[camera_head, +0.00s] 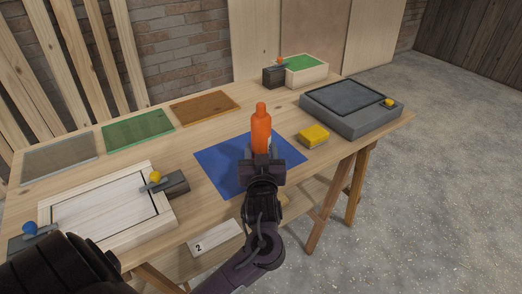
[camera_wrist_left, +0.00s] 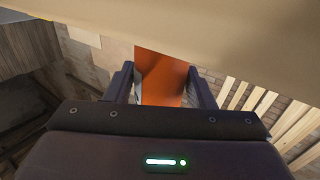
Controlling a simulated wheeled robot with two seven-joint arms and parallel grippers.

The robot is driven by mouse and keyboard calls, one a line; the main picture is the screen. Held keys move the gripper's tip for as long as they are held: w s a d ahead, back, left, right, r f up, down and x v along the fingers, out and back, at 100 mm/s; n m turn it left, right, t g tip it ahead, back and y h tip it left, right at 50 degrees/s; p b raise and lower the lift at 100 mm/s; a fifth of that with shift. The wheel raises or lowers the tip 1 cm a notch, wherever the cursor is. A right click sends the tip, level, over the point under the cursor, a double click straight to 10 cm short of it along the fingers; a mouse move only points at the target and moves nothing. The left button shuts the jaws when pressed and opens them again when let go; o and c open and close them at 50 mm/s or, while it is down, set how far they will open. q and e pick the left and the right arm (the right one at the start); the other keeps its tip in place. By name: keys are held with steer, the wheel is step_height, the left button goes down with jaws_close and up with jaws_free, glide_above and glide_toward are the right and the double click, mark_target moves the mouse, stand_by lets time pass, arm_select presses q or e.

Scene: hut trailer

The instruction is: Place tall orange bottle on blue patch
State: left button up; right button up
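The tall orange bottle (camera_head: 261,128) is upright over the blue patch (camera_head: 216,167) in the head view. My left gripper (camera_head: 262,160) is at its lower part, over the patch, and hides the bottle's base. I cannot tell whether the base touches the patch. In the left wrist view the bottle (camera_wrist_left: 160,80) fills the gap between the two fingers of my left gripper (camera_wrist_left: 162,88), which look closed against its sides. One end of the bottle is cut off there by a pale surface. My right gripper is not in view.
A yellow block (camera_head: 313,136) lies just right of the patch. A grey box (camera_head: 352,108) stands at the right end, a green-topped box (camera_head: 305,69) behind. A framed white panel (camera_head: 108,208) lies at front left. Green (camera_head: 138,130) and brown (camera_head: 204,107) mats lie along the back.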

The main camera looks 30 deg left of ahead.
arm_select(q)
steer(key=o, duration=0.3)
steer(key=shift+r, duration=0.15)
steer(key=v, duration=1.2)
steer(key=shift+r+p, duration=0.1)
steer(key=shift+p, duration=0.2)
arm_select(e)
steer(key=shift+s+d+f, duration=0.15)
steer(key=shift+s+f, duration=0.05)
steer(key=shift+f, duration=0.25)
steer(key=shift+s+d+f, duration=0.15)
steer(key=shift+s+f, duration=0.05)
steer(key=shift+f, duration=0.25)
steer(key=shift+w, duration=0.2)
